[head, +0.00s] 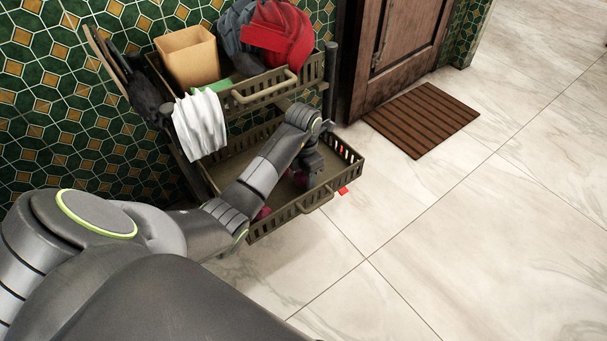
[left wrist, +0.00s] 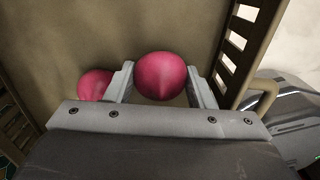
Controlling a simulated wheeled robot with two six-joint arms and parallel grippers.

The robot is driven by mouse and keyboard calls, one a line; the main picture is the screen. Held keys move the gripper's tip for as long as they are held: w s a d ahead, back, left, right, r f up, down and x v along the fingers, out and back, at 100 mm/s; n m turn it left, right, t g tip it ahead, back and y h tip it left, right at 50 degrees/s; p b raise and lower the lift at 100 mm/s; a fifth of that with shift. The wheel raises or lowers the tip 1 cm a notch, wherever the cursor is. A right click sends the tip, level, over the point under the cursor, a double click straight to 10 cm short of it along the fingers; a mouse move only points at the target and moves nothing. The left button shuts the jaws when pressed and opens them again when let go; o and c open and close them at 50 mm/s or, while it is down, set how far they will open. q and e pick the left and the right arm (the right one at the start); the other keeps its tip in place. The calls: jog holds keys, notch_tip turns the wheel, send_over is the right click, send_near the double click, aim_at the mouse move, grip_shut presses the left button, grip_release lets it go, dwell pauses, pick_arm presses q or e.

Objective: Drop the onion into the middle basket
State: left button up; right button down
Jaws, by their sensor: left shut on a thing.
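My left gripper (head: 311,163) reaches into the basket (head: 333,196) below the top one on the rack. In the left wrist view the left gripper (left wrist: 161,82) is shut on a pink-red onion (left wrist: 161,76), which sits between its two fingers above the basket floor. In the head view the held onion is mostly hidden by the gripper. A second pink-red onion (left wrist: 95,84) lies in the basket, left of the fingers; it also shows partly in the head view (head: 262,213), behind the arm. My right gripper is not in view.
The top basket (head: 262,94) holds a tan box (head: 187,56) and red and grey cloth-like items (head: 280,35). A white cloth (head: 200,125) hangs over its front left. A brown slatted mat (head: 421,119) lies by the wooden door. The tiled floor on the right is clear.

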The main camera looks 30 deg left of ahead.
pick_arm(q)
jog(key=o, duration=1)
jog(key=shift+f, duration=0.1)
